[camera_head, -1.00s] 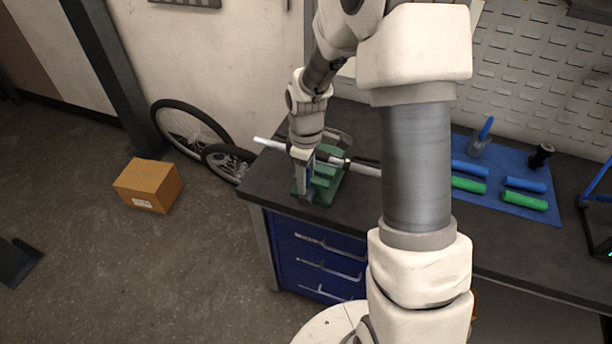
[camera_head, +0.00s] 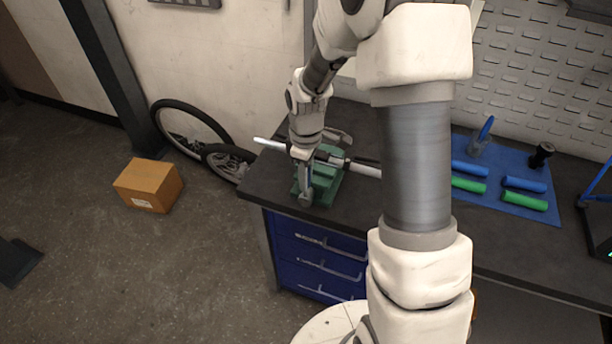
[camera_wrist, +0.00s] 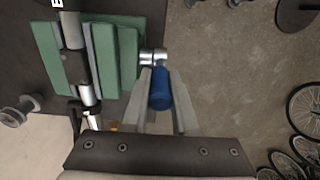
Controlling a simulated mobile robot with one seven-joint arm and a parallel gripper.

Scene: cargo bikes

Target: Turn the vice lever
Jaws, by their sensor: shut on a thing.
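The green vice (camera_head: 325,180) stands on the dark workbench near its left end. A silver tube (camera_head: 270,144) runs through its jaws. In the wrist view the green vice (camera_wrist: 115,55) is at upper left, with the tube (camera_wrist: 72,30) clamped in it. The vice lever has a blue handle (camera_wrist: 160,90) on a silver pivot at the vice's side. My gripper (camera_wrist: 162,100) is shut on the blue handle, with a grey finger on each side. In the head view my gripper (camera_head: 303,175) is at the vice's front left, and the handle is mostly hidden there.
A blue mat (camera_head: 510,200) with blue and green grips lies on the bench (camera_head: 400,215) to the right. Blue drawers (camera_head: 315,255) are below. A cardboard box (camera_head: 148,186) and wheels (camera_head: 190,130) are on the floor to the left.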

